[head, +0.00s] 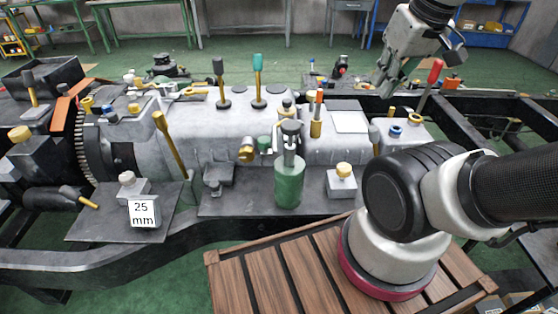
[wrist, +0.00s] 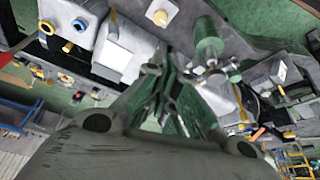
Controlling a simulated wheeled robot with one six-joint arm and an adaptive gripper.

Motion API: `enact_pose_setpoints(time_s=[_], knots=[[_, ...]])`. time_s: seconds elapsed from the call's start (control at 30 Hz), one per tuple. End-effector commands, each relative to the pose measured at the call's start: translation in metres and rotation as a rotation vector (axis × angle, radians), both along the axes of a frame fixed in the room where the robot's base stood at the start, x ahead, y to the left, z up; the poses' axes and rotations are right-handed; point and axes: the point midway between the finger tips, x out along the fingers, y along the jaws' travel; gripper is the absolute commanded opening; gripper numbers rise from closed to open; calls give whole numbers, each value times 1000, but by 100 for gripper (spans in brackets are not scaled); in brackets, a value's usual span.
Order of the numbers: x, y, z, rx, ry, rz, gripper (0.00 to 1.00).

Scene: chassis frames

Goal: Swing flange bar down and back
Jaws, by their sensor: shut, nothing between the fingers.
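No part is labelled as the flange bar, so I cannot tell for certain which one it is. A yellow bar (head: 172,145) leans beside the large toothed flange (head: 84,145) at the left of the grey housing. A red-handled lever (head: 429,84) stands tilted at the right end of the housing. My gripper (head: 384,88) is raised above the back right of the housing, left of the red-handled lever and apart from it. Its fingers are together and empty. In the wrist view the fingers (wrist: 167,82) hide part of the housing behind them.
A green cylinder (head: 288,183) stands in front of the housing. A block marked 25 mm (head: 144,212) sits on the left plate. Two levers, black-topped (head: 220,82) and green-topped (head: 258,80), rise from the housing top. A slatted wooden platform (head: 245,285) lies at the front.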

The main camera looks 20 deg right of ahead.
Motion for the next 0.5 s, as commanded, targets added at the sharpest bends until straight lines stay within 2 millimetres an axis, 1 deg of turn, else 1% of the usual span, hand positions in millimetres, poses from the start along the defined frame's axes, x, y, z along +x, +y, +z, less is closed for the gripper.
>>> enact_pose_setpoints(time_s=[0.03, 0.17, 0.2, 0.27, 0.37, 0.47, 0.5], knots=[[0, 0, 0, 0, 0, 0, 9], [0, 0, 0, 0, 0, 0, 33], [0, 0, 0, 0, 0, 0, 40], [0, 0, 0, 4, 2, -4, 51], [5, 2, -1, 48, 28, -55, 51], [19, 6, -4, 164, 82, -187, 51], [28, 8, -5, 231, 111, -261, 51]])
